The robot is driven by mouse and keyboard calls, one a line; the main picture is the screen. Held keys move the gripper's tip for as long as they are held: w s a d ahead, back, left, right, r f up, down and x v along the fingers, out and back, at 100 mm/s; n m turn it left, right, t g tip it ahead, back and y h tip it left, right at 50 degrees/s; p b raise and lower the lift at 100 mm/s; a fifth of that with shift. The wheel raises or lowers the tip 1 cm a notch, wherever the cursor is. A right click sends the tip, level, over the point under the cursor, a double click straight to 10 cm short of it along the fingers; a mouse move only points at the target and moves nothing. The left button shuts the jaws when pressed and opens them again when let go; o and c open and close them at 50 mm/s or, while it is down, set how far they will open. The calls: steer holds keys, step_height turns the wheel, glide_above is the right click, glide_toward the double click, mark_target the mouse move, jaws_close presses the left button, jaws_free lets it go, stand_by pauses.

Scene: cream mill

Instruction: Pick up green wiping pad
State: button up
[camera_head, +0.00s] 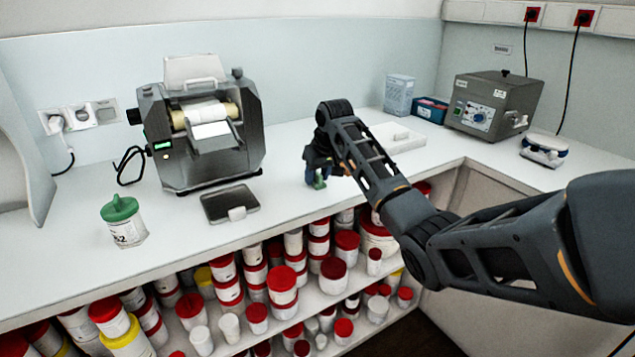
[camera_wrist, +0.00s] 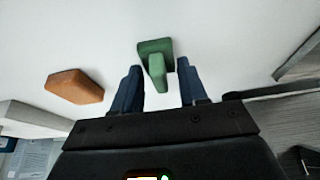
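The green wiping pad (camera_wrist: 156,52) shows in the wrist view on the white counter, straight ahead of my gripper (camera_wrist: 159,75). It has a flat base and a raised narrow part. My gripper's two blue fingers are apart, one on each side of the pad's near end, and do not appear to touch it. In the head view my gripper (camera_head: 318,175) points down at the counter, with a bit of the green pad (camera_head: 319,184) at its fingers; my arm hides the rest.
An orange-brown block (camera_wrist: 75,87) lies left of the pad in the wrist view. The grey roller machine (camera_head: 205,130), a dark flat tray (camera_head: 230,203) and a green-lidded jar (camera_head: 123,221) stand to the left. A white slab (camera_head: 400,137) lies behind my arm.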

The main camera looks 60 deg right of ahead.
steer(key=c, duration=0.7)
steer(key=shift+r, duration=0.3)
steer(key=r, duration=0.2)
steer(key=r+b, duration=0.1)
steer(key=r, duration=0.1)
steer(key=shift+s+d, duration=0.3)
steer(key=shift+s, duration=0.05)
steer(key=s+d+r, duration=0.2)
steer(key=s, duration=0.1)
steer(key=s+d+r, duration=0.2)
steer(key=s, duration=0.1)
steer(key=s+d+r+b, duration=0.1)
steer(key=s+d+r, duration=0.1)
steer(key=s, duration=0.1)
steer(key=shift+r, duration=0.25)
